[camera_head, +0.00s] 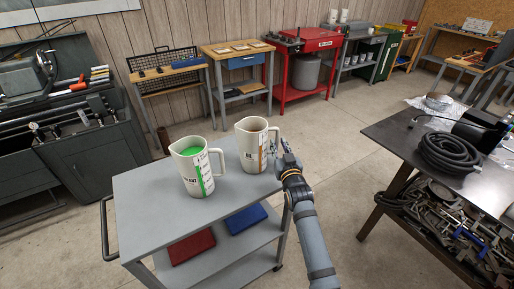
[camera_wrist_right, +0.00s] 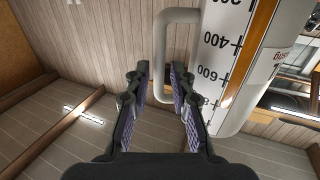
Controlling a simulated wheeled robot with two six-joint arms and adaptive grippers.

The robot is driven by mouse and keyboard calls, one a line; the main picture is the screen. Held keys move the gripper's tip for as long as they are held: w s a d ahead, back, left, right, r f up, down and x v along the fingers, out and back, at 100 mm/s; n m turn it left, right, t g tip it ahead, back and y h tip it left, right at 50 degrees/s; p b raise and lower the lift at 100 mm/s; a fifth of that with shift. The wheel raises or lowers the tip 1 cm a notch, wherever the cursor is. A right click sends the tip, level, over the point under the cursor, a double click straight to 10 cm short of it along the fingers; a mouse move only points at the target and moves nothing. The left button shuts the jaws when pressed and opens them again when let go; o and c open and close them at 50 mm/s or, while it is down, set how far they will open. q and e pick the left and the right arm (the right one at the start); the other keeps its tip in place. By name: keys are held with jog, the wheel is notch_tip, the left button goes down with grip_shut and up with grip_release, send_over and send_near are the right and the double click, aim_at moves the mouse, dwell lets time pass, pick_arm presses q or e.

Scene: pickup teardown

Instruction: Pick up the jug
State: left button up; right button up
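Two white measuring jugs stand upright on the grey cart top (camera_head: 140,208). One jug (camera_head: 194,165) has green liquid and a green scale. The other jug (camera_head: 252,148), to its right, has a brown-orange scale strip. My right gripper (camera_head: 281,146) is beside this right jug's handle side. In the right wrist view, this jug (camera_wrist_right: 240,60) and its white handle (camera_wrist_right: 161,50) are ahead. The open fingers (camera_wrist_right: 159,85) have the handle's lower part between or just beyond their tips; I cannot tell which. Nothing is clamped. My left gripper is not in view.
The cart's lower shelf holds a red box (camera_head: 192,246) and a blue box (camera_head: 246,218). A dark table (camera_head: 405,140) with a coiled black hose (camera_head: 447,152) stands at the right. Workbenches line the back wall. Open floor lies between.

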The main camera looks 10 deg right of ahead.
aim_at(277, 141)
jog(key=w, duration=0.3)
jog(key=shift+w+f, duration=0.2)
jog(key=shift+w, duration=0.05)
jog(key=shift+s+r, duration=0.15)
jog(key=shift+c, duration=0.9)
jog(key=shift+d, duration=0.1)
grip_shut()
